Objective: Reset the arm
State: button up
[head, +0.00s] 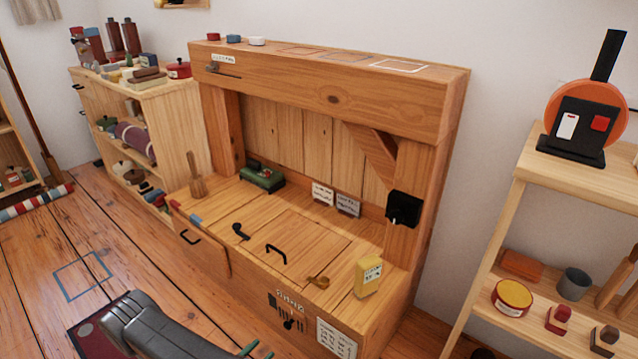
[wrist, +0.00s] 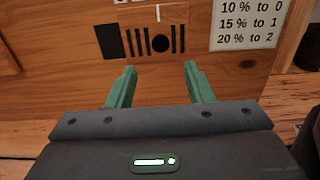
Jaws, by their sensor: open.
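My gripper (wrist: 160,82) shows in the wrist view with its two green fingers spread apart and nothing between them. It faces the front panel (wrist: 60,70) of a wooden bench, with a dark slotted plate and a printed label ahead of it. In the head view my grey arm crosses the bottom of the picture, and only green finger ends show at the lower edge, in front of the wooden bench (head: 335,235).
The bench top holds a green box-like device (head: 262,178), a yellow box (head: 368,277) and dark handles. A shelf unit (head: 590,180) stands right, a low cabinet (head: 175,100) left. Open floor (head: 130,270) lies at the left, with a blue outlined square.

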aim_at(285, 326)
jog(key=shift+b+x, duration=1.2)
jog(key=shift+x, duration=4.1)
